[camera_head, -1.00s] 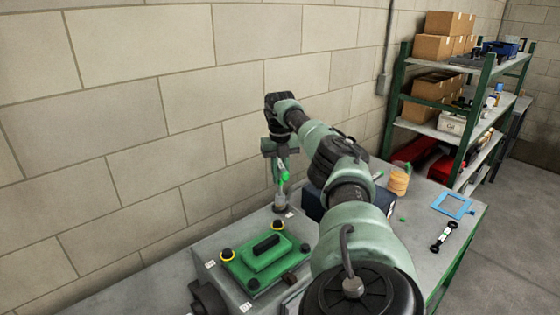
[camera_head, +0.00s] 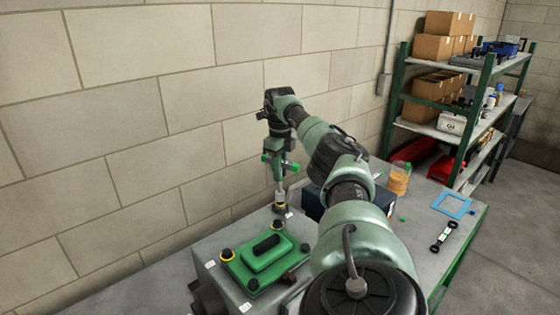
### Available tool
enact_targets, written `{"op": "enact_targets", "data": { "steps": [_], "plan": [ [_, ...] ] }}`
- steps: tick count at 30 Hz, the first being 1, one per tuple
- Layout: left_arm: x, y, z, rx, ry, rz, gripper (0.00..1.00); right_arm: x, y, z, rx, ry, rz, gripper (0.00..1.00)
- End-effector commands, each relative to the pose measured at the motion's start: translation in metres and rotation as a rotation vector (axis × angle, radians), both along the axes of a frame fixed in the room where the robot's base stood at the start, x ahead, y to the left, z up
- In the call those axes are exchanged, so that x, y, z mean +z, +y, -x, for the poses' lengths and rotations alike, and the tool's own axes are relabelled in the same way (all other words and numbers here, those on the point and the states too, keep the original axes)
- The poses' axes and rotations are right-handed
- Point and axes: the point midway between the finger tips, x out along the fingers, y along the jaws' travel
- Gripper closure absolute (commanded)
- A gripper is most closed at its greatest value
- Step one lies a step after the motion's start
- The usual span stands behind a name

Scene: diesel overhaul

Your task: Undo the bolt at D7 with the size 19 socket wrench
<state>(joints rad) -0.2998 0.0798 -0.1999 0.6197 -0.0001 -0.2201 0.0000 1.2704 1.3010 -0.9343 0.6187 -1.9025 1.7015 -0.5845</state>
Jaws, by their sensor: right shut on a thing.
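My right gripper (camera_head: 280,163) is shut on the socket wrench (camera_head: 280,188), which has green parts near the jaws and a grey shaft pointing down. The wrench stands about upright above the back right of the grey block. Its socket end (camera_head: 279,206) is at the block's top near a small white label (camera_head: 289,215). The bolt under it is hidden, and I cannot tell whether the socket is fully seated. The label is too small to read. My left gripper is not in view.
A dark blue box (camera_head: 312,203), an orange-filled jar (camera_head: 399,180), a blue frame (camera_head: 452,205) and a black-and-white tool (camera_head: 444,236) are on the bench to the right.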

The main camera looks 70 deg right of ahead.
Motion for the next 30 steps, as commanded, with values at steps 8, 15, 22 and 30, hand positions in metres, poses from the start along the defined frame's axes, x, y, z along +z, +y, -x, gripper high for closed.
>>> {"op": "enact_targets", "data": {
  "steps": [8, 15, 22, 30],
  "plan": [
    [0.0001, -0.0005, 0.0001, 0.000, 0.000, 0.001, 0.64, 0.0037, 0.0001, 0.0002, -0.100, 0.001, 0.000, 1.00],
    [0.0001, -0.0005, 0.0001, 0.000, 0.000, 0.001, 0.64, 0.0038, 0.0002, 0.0001, -0.345, 0.000, 0.000, 1.00],
    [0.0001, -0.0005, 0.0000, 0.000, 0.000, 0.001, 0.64, 0.0037, 0.0004, 0.0001, -0.577, 0.000, 0.000, 1.00],
    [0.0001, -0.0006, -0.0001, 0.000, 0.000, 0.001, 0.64, 0.0038, 0.0004, 0.0001, -0.847, 0.000, -0.001, 1.00]
  ]
}}
